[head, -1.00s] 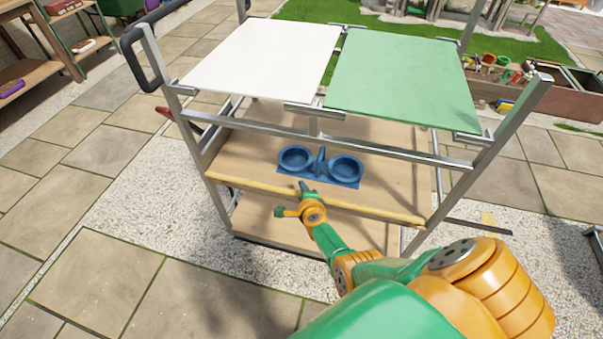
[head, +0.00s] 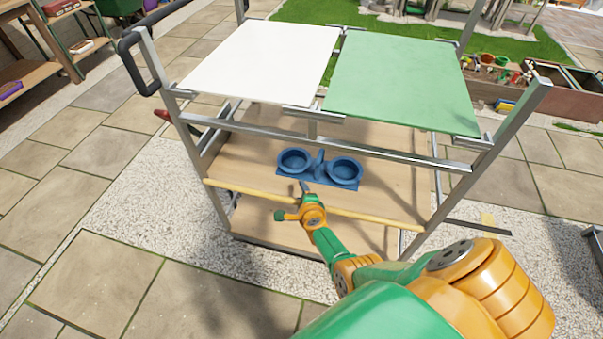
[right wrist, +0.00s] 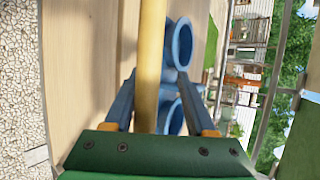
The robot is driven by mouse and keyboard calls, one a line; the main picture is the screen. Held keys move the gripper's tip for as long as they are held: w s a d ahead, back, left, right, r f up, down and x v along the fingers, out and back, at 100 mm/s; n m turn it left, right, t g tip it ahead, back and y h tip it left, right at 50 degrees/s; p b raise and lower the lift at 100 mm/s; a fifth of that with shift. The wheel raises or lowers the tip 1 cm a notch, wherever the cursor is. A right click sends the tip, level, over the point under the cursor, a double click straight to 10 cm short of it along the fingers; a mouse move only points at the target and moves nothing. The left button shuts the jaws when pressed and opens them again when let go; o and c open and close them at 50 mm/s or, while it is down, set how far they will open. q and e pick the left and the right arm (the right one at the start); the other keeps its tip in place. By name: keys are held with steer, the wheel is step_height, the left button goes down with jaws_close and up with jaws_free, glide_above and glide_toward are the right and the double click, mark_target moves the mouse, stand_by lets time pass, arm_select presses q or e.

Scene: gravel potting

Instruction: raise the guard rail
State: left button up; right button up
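The guard rail is a yellow wooden rod (head: 375,219) across the near side of the cart, low at the front edge of the middle shelf. My right gripper (head: 304,187) is at the rail, a little right of the rod's left half. In the right wrist view the rail (right wrist: 151,50) runs lengthwise between the two fingers of the right gripper (right wrist: 162,85). The fingers are apart, with a clear gap on the right side of the rod, so it is not clamped. My left gripper is out of view.
A blue double pot holder (head: 320,172) stands on the wooden middle shelf just behind the rail. White (head: 262,60) and green (head: 405,80) panels form the cart's top, above a metal crossbar (head: 330,140). Paving lies free on the left.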

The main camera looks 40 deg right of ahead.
steer(key=p+v, duration=0.2)
steer(key=r+p+v, duration=0.1)
steer(key=v, duration=0.1)
steer(key=p+v, duration=0.2)
steer(key=v, duration=0.1)
steer(key=shift+w+d+r+p, duration=0.2)
steer(key=shift+w+d+p, duration=0.15)
steer(key=shift+s+a+r, duration=0.1)
steer(key=shift+s+r, duration=0.05)
steer(key=shift+s, duration=0.2)
